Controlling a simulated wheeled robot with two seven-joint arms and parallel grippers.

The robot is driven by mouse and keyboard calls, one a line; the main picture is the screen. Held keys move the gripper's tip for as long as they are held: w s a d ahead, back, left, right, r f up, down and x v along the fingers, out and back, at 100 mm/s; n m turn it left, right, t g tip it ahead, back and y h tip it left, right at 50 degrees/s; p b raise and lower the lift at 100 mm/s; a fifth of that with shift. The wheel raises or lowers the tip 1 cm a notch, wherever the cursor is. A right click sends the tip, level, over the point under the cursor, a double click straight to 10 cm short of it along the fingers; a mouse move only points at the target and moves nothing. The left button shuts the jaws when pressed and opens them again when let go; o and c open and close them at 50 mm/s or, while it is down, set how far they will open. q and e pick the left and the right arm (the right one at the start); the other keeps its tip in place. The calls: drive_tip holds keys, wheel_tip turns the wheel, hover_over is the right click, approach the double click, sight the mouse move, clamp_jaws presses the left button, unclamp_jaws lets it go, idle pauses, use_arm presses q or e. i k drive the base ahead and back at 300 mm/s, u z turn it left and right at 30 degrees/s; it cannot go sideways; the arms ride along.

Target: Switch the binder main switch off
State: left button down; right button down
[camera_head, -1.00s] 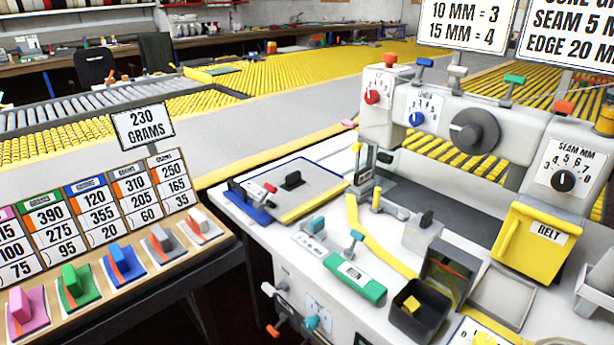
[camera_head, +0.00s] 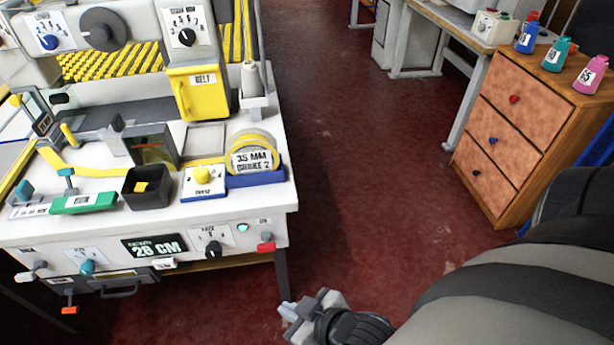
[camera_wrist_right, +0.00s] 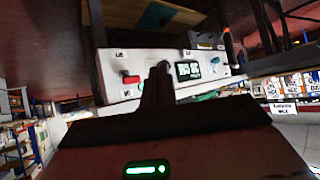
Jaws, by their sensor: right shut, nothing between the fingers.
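The binder is the white machine table (camera_head: 265,195) at the left of the head view. On the right end of its front panel is a red lever switch (camera_head: 266,247). A small label, which seems to read ON, and a lit green lamp (camera_head: 243,227) are above it. In the right wrist view, the red switch (camera_wrist_right: 130,78) is left of the fingers. My right gripper (camera_head: 288,311) is shut and empty, in front of and below the panel's right end, apart from the switch. It also shows in the right wrist view (camera_wrist_right: 160,70). My left gripper is out of view.
The front panel also has a black dial (camera_head: 213,247), a 28 CM display (camera_head: 154,247) and a blue knob (camera_head: 87,267). A wooden drawer cabinet (camera_head: 520,135) with several bottles is at the right. Red floor (camera_head: 370,180) between is clear.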

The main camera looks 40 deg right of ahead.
sight(266, 247)
drive_tip(key=z, duration=2.2)
drive_tip(key=k, duration=0.75)
drive_tip(key=u, duration=0.95)
drive_tip(key=i, duration=1)
drive_tip(key=k, duration=0.5)
drive_tip(key=u, duration=0.8)
drive_tip(key=i, duration=0.5)
drive_tip(key=z, duration=0.55)
